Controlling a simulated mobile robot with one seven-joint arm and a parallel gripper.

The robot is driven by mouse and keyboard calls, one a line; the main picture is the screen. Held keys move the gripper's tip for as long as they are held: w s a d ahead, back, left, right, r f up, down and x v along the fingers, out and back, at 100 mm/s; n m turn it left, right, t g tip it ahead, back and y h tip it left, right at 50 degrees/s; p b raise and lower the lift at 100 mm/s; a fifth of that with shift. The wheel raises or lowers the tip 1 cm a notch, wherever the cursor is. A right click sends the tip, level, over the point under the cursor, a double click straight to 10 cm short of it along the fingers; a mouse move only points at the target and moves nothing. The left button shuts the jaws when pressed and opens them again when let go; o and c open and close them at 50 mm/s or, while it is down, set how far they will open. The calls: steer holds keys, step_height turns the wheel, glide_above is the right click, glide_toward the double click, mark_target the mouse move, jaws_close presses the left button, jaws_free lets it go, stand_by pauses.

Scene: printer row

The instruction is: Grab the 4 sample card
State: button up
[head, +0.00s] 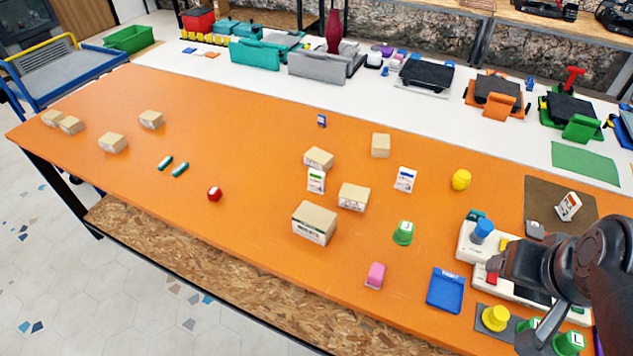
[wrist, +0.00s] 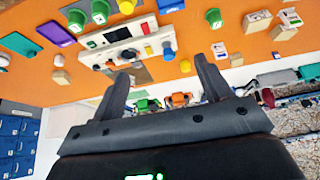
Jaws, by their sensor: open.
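Several small white cards stand or lie on the orange table, but their numbers are too small to read, so I cannot tell which is the 4 sample card. One with a green band (head: 316,181) stands by the cardboard boxes. One with a blue edge (head: 405,180) is right of them. A third, with a dark and red mark (head: 568,206), is on the brown mat. Two cards also show in the upper right of the wrist view, one of them here (wrist: 290,17). My gripper (head: 501,263) is over the white control panel, apart from these cards. Its fingers (wrist: 160,66) are spread and empty.
The white control panel (wrist: 125,40) with knobs lies below my gripper. Green cups (head: 403,233), a blue tray (head: 445,291), a yellow knob (head: 495,317) and cardboard boxes (head: 314,223) stand around.

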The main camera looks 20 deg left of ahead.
steer(key=w+a+f+t+y, duration=0.2)
steer(key=w+a+y, duration=0.1)
steer(key=w+a, duration=0.9)
steer(key=w+a+f+t+y, duration=0.1)
steer(key=w+a+f+y, duration=0.1)
steer(key=w+a, duration=1.05)
steer(key=t+h, duration=0.3)
steer(key=t, duration=0.1)
glide_toward(315, 174)
steer(key=w+d+r, duration=0.2)
steer(key=w+r, duration=0.1)
steer(key=s+a+f, duration=0.1)
steer(key=s+a+f+t+h, duration=0.1)
steer(key=f, duration=0.1)
steer(key=s+a+f+t+h, duration=0.1)
steer(key=f, duration=0.1)
steer(key=shift+s+a, duration=0.2)
steer(key=shift+s, duration=0.15)
steer(key=x, duration=1)
steer(key=shift+w+r, duration=0.15)
steer(key=shift+w, duration=0.3)
steer(key=shift+c, duration=0.2)
